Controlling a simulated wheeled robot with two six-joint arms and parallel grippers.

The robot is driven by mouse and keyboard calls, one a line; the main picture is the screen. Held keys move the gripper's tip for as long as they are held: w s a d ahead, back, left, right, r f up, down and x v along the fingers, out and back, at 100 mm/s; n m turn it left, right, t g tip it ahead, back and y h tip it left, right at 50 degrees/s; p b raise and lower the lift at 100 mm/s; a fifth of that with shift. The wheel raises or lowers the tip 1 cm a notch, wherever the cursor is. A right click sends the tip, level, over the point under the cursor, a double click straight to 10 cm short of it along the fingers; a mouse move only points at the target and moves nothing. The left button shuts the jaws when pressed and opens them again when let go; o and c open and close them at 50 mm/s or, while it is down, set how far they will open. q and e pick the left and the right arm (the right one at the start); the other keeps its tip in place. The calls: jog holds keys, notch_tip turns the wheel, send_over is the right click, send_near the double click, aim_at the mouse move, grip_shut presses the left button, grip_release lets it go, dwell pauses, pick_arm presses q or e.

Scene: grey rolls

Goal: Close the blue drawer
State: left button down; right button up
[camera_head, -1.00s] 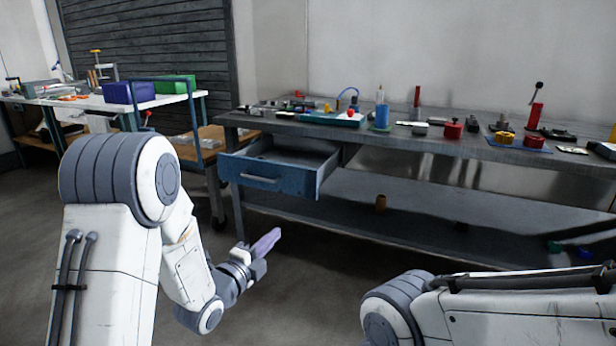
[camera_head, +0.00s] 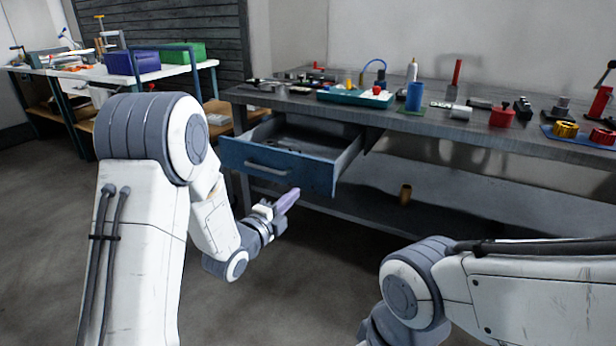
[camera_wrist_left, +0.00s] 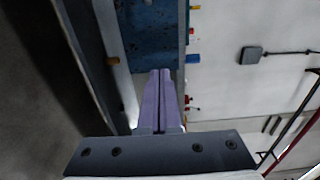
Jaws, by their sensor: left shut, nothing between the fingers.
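The blue drawer (camera_head: 262,168) under the left end of the workbench is pulled open, with a pale bar handle (camera_head: 267,168) on its front. Small dark items lie inside it. In the left wrist view the drawer's blue front (camera_wrist_left: 150,40) shows beyond the fingers. My left gripper (camera_head: 288,199) is shut and empty, with its purple fingers together, in front of and below the drawer front. It looks apart from the drawer. The shut fingers also show in the left wrist view (camera_wrist_left: 160,95). My right arm is at the lower right, and its gripper is out of frame.
The workbench (camera_head: 440,126) carries a teal tray (camera_head: 355,97), a blue cylinder (camera_head: 414,97), red and yellow pieces. A white-topped table (camera_head: 85,75) with purple and green bins is at left. The floor before the bench is clear.

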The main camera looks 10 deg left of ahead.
pick_arm(q)
jog(key=b, duration=0.2)
send_near(312, 172)
jog(key=x, duration=0.5)
jog(key=shift+w, duration=0.25)
jog(key=shift+w+d, duration=0.25)
jog(key=shift+w, duration=0.3)
